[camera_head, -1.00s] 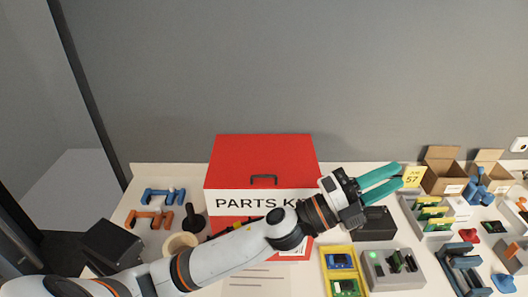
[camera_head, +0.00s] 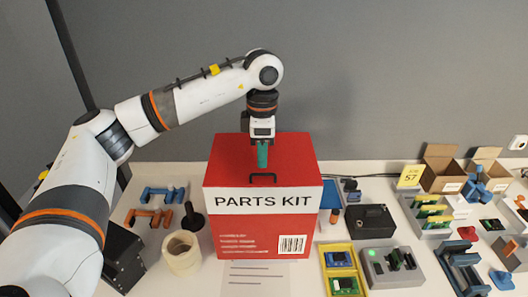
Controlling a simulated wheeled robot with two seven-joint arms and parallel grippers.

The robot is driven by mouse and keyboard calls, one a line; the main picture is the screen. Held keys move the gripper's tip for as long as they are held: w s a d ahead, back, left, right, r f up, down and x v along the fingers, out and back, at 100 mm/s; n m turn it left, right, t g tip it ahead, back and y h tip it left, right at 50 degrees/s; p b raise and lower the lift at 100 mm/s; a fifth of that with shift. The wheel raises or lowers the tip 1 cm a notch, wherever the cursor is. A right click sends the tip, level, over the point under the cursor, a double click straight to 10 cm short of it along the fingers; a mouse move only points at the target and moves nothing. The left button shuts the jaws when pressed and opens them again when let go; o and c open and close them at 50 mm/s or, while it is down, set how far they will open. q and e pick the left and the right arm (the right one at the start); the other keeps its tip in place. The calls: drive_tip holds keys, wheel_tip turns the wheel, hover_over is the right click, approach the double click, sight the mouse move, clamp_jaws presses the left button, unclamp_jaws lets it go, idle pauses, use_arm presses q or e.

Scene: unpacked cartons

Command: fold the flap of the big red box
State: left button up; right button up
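The big red box (camera_head: 225,232) stands on the white table, its front marked "PARTS KIT" with a barcode label. Its red top flap (camera_head: 228,165) appears to lie flat over the box, with a small black handle (camera_head: 263,179) near the front edge. My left gripper (camera_head: 262,160) points straight down over the top, just behind the handle in the picture. Its green fingers overlap into one narrow shape, so their opening is hidden. Whether the fingertips touch the top is unclear. My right gripper is out of view.
A cream roll (camera_head: 181,254), a black stand and orange and blue clamps (camera_head: 148,218) are left of the box. A black case (camera_head: 369,222), yellow tray (camera_head: 325,263) and grey fixture (camera_head: 393,268) stand right. Open cartons (camera_head: 440,171) are farther right. A grey wall is behind.

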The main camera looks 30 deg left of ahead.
use_arm(q)
drive_tip(key=shift+d+f+b, duration=0.1)
drive_tip(key=shift+f+b, duration=1.35)
drive_tip(key=shift+f, duration=0.9)
drive_tip(key=shift+f, duration=0.15)
drive_tip(key=shift+f+b, duration=0.7)
drive_tip(key=shift+f, duration=0.05)
drive_tip(key=shift+c, duration=0.2)
drive_tip(key=c, duration=0.6)
